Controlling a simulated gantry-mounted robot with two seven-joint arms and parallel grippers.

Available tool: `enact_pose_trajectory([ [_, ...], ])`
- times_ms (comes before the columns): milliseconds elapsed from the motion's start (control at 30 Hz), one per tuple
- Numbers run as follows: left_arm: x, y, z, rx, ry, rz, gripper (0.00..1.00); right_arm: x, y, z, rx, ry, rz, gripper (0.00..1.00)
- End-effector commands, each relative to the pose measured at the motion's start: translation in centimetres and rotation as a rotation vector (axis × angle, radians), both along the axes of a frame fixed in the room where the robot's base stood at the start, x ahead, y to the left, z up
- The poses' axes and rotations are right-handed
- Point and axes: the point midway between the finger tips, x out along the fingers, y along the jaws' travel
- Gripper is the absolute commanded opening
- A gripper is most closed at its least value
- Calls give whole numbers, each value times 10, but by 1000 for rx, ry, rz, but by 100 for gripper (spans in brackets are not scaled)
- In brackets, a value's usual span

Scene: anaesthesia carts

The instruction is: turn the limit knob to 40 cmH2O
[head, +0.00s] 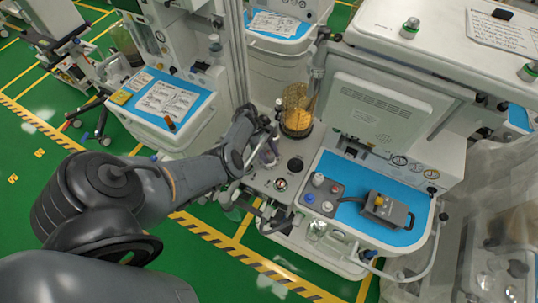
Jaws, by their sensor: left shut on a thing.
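My right gripper is not in view.
A black knob (295,163) and a small round dial (281,184) are on the same panel. A blue worktop (336,167) carries a grey box (387,211). Another cart (166,137) stands to the left.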

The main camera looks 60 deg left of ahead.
Motion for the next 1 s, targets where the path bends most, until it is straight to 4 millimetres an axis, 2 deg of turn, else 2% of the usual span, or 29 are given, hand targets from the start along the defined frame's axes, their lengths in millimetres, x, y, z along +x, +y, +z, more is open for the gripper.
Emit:
enact_pose_trajectory([
  [600, 0, -1, 1, -4, -1, -49, 20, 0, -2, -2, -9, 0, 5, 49],
  [633, 0, -1, 1, -4, -1, -49, 54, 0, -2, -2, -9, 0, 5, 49],
  [767, 0, -1, 1, -3, 0, -48, 74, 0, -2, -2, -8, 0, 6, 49],
  [1000, 0, 0, 0, -2, 0, -47, 74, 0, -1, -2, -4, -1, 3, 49],
])
